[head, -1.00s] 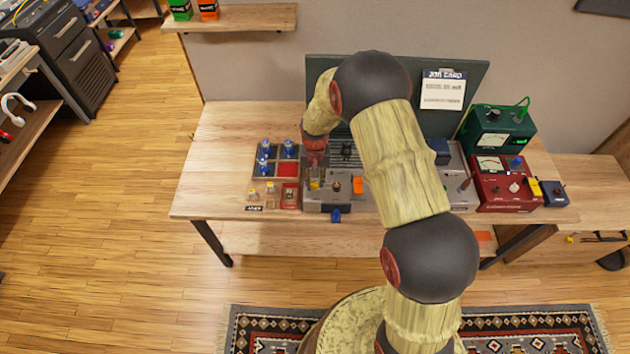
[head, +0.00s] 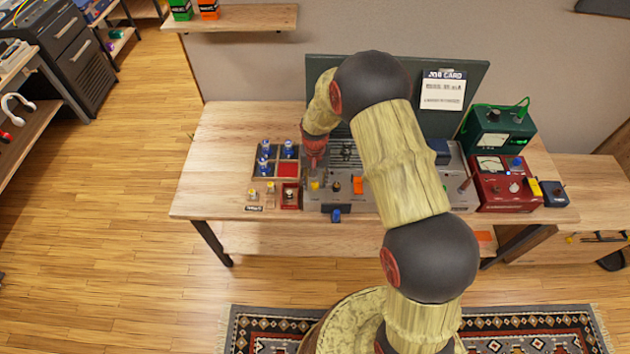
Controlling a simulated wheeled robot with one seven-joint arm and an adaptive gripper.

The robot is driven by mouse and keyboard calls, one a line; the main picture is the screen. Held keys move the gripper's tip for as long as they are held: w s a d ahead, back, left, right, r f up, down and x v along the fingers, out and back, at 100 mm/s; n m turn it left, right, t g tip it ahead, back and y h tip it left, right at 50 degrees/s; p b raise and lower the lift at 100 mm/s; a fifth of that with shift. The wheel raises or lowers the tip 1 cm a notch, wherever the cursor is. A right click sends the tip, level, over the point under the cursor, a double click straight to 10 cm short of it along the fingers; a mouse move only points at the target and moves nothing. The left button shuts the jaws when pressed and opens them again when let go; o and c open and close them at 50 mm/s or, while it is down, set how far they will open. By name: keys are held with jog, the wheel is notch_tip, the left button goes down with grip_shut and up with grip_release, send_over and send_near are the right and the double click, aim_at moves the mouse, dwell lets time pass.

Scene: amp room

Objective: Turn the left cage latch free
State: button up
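The grey amp chassis (head: 327,197) lies on the workbench, with a yellow knob (head: 315,185), a dark knob and an orange part (head: 357,185) along its front. A dark slatted or caged area (head: 346,152) shows behind them, partly covered by my arm. The left cage latch is too small to make out; it may be beneath my gripper. My gripper (head: 313,163) points down at the left side of the chassis, just behind the yellow knob. Its fingers are too small and blurred to tell whether they are open or touching anything.
A sectioned tray (head: 262,177) with blue-topped parts stands close left of the chassis. A red meter box (head: 505,190) and a green meter box (head: 497,130) stand at the right. A dark green board (head: 330,80) rises behind. The bench's left end is clear.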

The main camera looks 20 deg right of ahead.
aim_at(315, 183)
dwell(0.3)
notch_tip(315, 183, up, 12)
dwell(0.5)
dwell(0.4)
